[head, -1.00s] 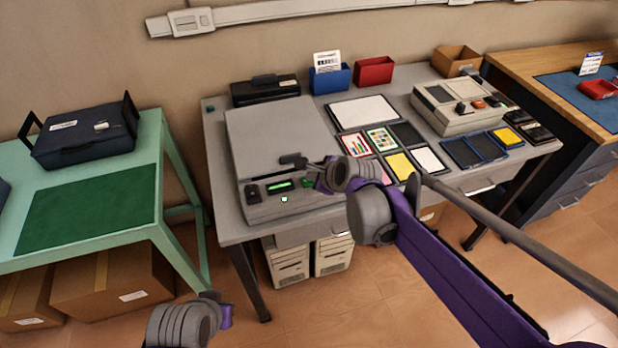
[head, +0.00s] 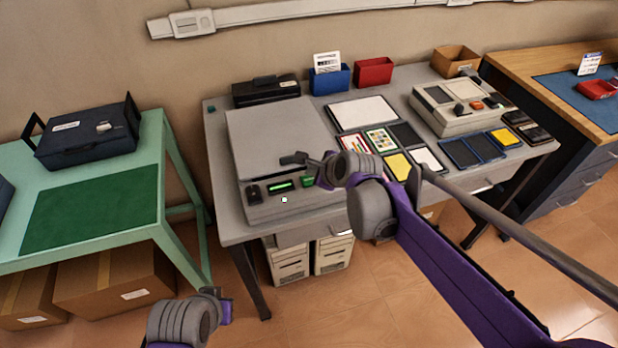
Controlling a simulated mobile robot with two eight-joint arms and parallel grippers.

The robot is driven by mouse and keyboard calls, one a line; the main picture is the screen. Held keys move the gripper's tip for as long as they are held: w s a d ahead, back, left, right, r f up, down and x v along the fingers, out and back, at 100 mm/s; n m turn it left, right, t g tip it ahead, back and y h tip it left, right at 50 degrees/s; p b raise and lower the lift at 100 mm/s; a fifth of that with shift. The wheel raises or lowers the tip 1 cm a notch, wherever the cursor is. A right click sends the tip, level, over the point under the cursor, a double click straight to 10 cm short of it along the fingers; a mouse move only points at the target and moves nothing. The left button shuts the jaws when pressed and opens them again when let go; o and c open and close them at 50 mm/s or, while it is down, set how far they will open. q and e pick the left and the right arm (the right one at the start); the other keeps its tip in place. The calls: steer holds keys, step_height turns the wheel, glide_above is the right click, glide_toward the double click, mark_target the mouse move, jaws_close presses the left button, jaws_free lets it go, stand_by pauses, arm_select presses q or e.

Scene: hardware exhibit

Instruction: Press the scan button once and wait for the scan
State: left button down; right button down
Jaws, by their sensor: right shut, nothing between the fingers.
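The grey flatbed scanner (head: 275,133) stands at the left of the grey table, with its lid down. A small pale square light (head: 284,200) shows on the front edge. My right gripper (head: 291,158) is shut and empty, over the panel near the green button. I cannot tell whether it touches anything. My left gripper (head: 211,292) is low in the view, away from the scanner, and its fingers are too unclear to read.
Trays and coloured cards (head: 397,165) lie right of the scanner. A beige device (head: 455,108) stands further right. Blue (head: 330,80) and red (head: 374,72) holders and a black device (head: 265,90) line the back. A green table (head: 160,190) stands left, with a floor gap between.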

steer(key=shift+r+p, duration=1.7)
steer(key=shift+r, duration=0.75)
steer(key=shift+f, duration=0.1)
steer(key=s+d+f+n+g+h+p, duration=0.1)
steer(key=s+d+n, duration=0.4)
steer(key=s+n, duration=0.2)
steer(key=s+d+f+n+h+p, duration=0.1)
steer(key=s+d+n, duration=0.5)
steer(key=s, duration=0.6)
steer(key=s+d+f+n+g+h+p, duration=0.1)
steer(key=s+d+f+n+h+p, duration=0.1)
steer(key=s+d+n, duration=0.3)
steer(key=s+n, duration=0.3)
steer(key=s, duration=0.1)
steer(key=shift+s+d+g+h, duration=0.15)
steer(key=shift+d+g+h, duration=0.15)
steer(key=shift+d, duration=0.1)
